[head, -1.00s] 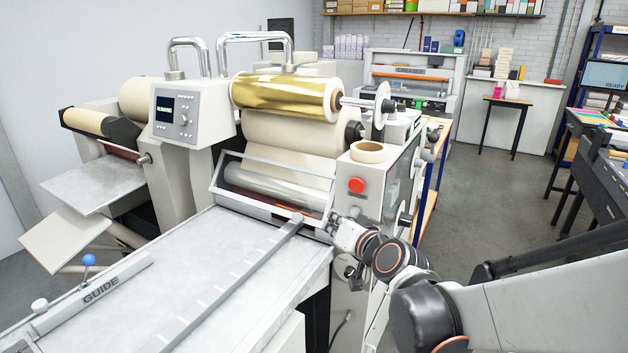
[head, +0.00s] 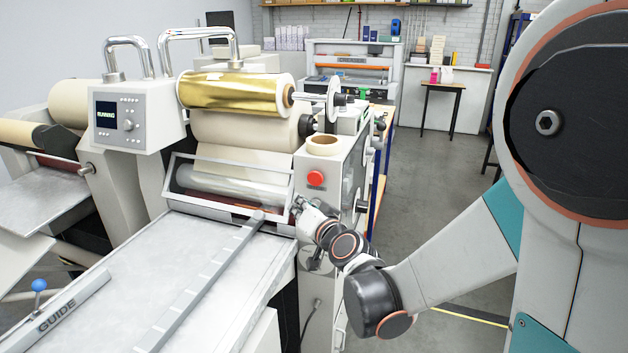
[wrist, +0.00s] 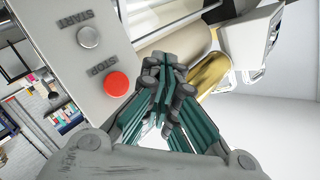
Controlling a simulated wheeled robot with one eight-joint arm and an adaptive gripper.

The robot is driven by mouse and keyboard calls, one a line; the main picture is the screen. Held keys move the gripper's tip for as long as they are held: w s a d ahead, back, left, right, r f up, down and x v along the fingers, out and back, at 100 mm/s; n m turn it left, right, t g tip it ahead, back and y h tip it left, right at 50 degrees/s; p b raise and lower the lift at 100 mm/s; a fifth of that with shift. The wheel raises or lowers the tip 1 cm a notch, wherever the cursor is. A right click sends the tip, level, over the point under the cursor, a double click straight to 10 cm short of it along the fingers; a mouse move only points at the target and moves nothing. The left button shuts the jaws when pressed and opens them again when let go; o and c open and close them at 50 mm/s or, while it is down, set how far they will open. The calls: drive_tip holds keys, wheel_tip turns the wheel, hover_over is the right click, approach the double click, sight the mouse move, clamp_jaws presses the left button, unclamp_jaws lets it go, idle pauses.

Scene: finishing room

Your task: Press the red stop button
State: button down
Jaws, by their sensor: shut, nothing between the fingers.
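The red stop button (head: 315,178) is on the front panel of the laminating machine, below a roll of tape. In the wrist view the red button (wrist: 117,84) sits beside the printed word STOP, with a grey START button (wrist: 89,37) near it. My gripper (wrist: 168,72) is shut and empty; its fingertips are to the right of the red button in the wrist view, apart from it in the picture. In the head view my gripper (head: 299,205) is just below and left of the button. The button is unobstructed in both views.
The machine's display (head: 107,115) reads RUNNING. A gold foil roll (head: 235,92) and a clear guard (head: 228,185) over the rollers are left of the button. The feed table (head: 150,265) with a guide bar lies in front. Open floor is at the right.

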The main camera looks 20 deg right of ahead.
drive_tip(key=shift+w+d, duration=0.8)
drive_tip(key=shift+w, duration=0.25)
drive_tip(key=shift+w+d, duration=0.75)
drive_tip(key=shift+w, duration=0.35)
drive_tip(key=shift+w+d, duration=0.8)
drive_tip(key=shift+w, duration=0.25)
drive_tip(key=shift+w+d, duration=0.1)
drive_tip(key=shift+w, duration=0.1)
drive_tip(key=shift+w+d, duration=0.15)
drive_tip(key=shift+w+d+b, duration=0.25)
drive_tip(key=shift+w+b, duration=0.05)
drive_tip(key=shift+w, duration=0.05)
drive_tip(key=shift+s+a, duration=0.1)
drive_tip(key=shift+s, duration=0.05)
drive_tip(key=shift+s+a, duration=0.4)
drive_tip(key=shift+s, duration=0.15)
drive_tip(key=shift+s+a, duration=0.75)
drive_tip(key=shift+s, duration=0.25)
drive_tip(key=shift+s+a, duration=0.7)
drive_tip(key=shift+s, duration=0.3)
